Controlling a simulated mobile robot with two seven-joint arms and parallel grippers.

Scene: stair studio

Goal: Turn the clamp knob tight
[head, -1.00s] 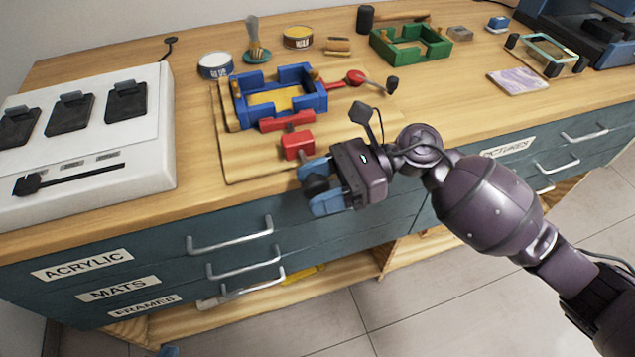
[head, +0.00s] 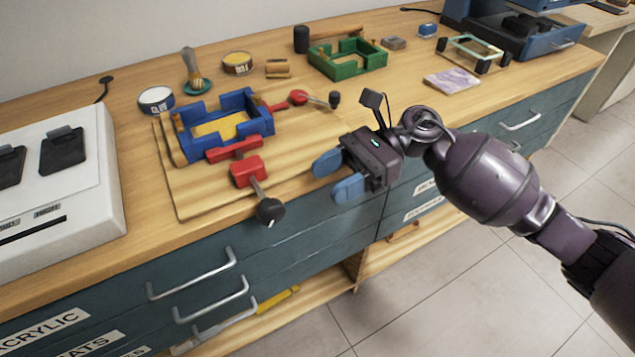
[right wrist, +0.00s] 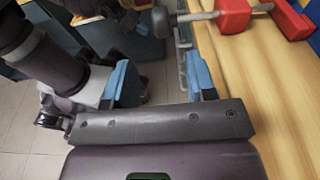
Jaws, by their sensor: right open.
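The clamp knob (head: 270,211) is a black ball with a small white mark, on a grey shaft out of a red clamp block (head: 246,171). It hangs over the bench's front edge. A red jaw (head: 234,149) faces a blue frame (head: 258,113) on a wooden board. My right gripper (head: 327,177), with blue fingers, is open and empty, to the right of the knob and apart from it. In the right wrist view the knob (right wrist: 160,21) shows beyond the gap between the open fingers (right wrist: 163,88). My left gripper is not in view.
A white switch box (head: 100,185) is at left. Glue and wax tins, a brush and a green frame (head: 347,58) stand behind. Drawer handles (head: 212,300) stick out below the bench edge.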

